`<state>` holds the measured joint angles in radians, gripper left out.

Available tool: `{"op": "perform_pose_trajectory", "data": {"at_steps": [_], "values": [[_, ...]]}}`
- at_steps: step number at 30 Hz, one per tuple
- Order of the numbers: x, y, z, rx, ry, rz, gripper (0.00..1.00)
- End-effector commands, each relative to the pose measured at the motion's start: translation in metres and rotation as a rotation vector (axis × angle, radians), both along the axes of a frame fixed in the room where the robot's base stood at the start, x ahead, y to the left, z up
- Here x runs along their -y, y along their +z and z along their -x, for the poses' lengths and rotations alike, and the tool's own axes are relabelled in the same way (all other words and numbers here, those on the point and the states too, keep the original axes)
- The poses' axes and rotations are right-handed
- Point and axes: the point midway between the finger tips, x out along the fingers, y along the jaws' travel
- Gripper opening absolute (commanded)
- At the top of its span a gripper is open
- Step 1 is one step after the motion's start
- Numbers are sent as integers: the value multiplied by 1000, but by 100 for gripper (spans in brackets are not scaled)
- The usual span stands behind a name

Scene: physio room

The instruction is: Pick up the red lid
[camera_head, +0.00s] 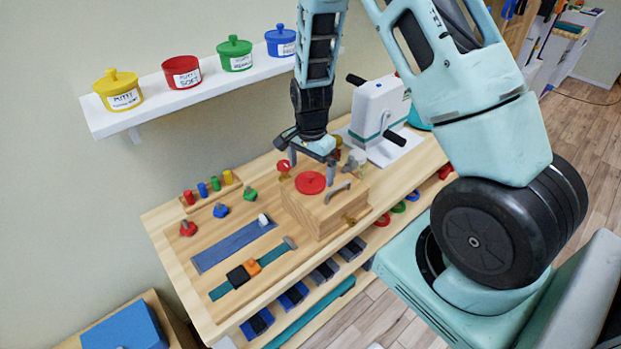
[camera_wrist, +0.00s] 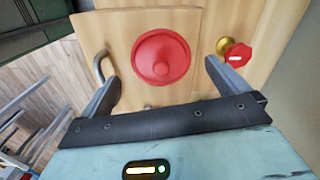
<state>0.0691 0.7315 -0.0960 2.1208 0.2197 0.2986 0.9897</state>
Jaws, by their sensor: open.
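The red lid (camera_head: 311,183) is a round disc with a small knob. It lies flat on top of a wooden box (camera_head: 322,215) on the bench. In the wrist view the lid (camera_wrist: 161,57) shows whole, just ahead of my gripper and roughly centred between its fingers. My gripper (camera_head: 308,168) is open and empty above the box, beside the lid. Its two fingers (camera_wrist: 160,85) stand wide apart in the wrist view. The red putty pot (camera_head: 181,72) on the shelf has no lid on it.
A metal handle (camera_head: 338,191) sits on the box near the lid, and a red knob on brass (camera_wrist: 236,53) is on its other side. A white crank device (camera_head: 377,112) stands behind. Pegs, a blue strip (camera_head: 234,245) and a strap occupy the bench's left. Yellow (camera_head: 119,90), green and blue pots line the shelf.

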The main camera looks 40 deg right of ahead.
Motion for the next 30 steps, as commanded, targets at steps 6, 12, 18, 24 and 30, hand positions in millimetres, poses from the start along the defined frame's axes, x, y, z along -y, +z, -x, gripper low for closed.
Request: {"op": "perform_pose_trajectory", "data": {"at_steps": [6, 12, 18, 24, 30], "values": [[-1, -23, 0, -2, 0, -1, 100], [-1, -29, -1, 1, -1, 0, 100], [-1, -29, -1, 1, 0, 0, 83], [-1, -29, -1, 1, 0, 0, 57], [-1, -29, -1, 1, 0, 0, 57]]}}
